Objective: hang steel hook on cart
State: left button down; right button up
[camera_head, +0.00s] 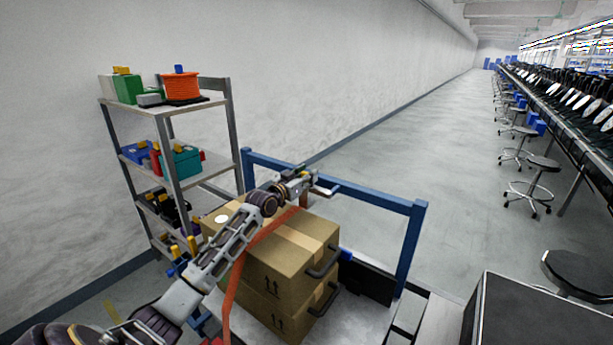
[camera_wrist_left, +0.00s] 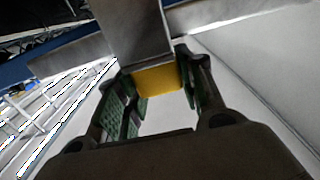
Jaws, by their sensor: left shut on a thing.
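The cart has a blue rail frame (camera_head: 375,197) around its far side, and stacked cardboard boxes stand on its deck. My left gripper (camera_head: 304,183) is above the far part of the top box, close to the blue top rail. In the left wrist view my left gripper (camera_wrist_left: 158,98) is shut on the yellow part (camera_wrist_left: 158,80) of the steel hook. The hook's grey flat metal (camera_wrist_left: 130,28) extends beyond the fingers, in front of the blue rail (camera_wrist_left: 14,72). Whether hook and rail touch I cannot tell. My right gripper is out of view.
An orange strap (camera_head: 236,285) runs over the boxes (camera_head: 283,257) up toward the left gripper. A grey shelf rack (camera_head: 171,158) with tool boxes and an orange spool (camera_head: 181,87) stands at left. Stools (camera_head: 530,184) and a long bench line the right; the aisle floor between is clear.

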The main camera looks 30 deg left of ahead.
pick_arm(q)
jog(key=c, duration=0.8)
grip_release()
jog(key=shift+s+a, duration=0.15)
jog(key=shift+s, duration=1.85)
jog(key=shift+s+a, duration=0.15)
jog(key=shift+s, duration=1.8)
jog(key=shift+s+a, duration=0.15)
jog(key=shift+s, duration=1.85)
